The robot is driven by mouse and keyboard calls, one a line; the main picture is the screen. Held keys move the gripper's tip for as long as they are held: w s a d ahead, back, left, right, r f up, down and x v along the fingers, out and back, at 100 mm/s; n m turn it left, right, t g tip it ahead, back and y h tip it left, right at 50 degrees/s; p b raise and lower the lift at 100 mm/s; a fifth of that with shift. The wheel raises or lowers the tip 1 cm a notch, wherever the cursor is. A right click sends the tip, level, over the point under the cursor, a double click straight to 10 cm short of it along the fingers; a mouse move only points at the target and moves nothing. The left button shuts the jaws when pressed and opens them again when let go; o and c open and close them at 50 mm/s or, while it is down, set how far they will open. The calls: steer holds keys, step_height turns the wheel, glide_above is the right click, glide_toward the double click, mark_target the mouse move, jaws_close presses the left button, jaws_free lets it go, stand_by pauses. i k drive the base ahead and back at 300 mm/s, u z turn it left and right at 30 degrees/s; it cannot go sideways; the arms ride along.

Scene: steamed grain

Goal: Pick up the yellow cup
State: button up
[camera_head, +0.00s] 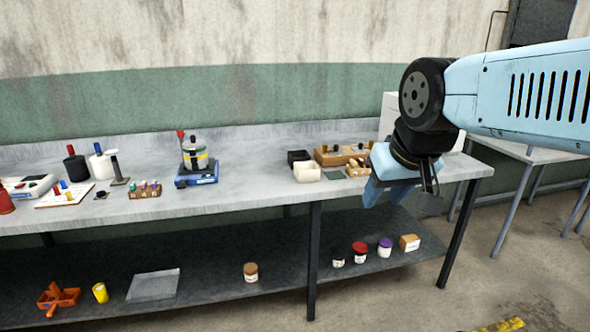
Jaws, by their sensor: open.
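The yellow cup (100,292) stands on the dark lower shelf at the lower left, just right of an orange tool-like object. It looks slightly tilted in the picture. Part of the gripper is seen side-on.
The orange object (58,297) lies close left of the cup, and a flat grey tray (154,285) lies to its right. Jars stand farther right on the lower shelf (210,272). The upper tabletop (245,165) above carries many small items. A dark table leg (314,255) stands mid-picture.

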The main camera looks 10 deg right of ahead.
mark_target(101, 290)
steer(key=u, duration=1.6)
steer(key=k, duration=1.25)
steer(key=z, duration=0.7)
steer(key=i, duration=1)
steer(key=z, duration=0.45)
steer(key=i, duration=1.1)
steer(key=u, duration=0.65)
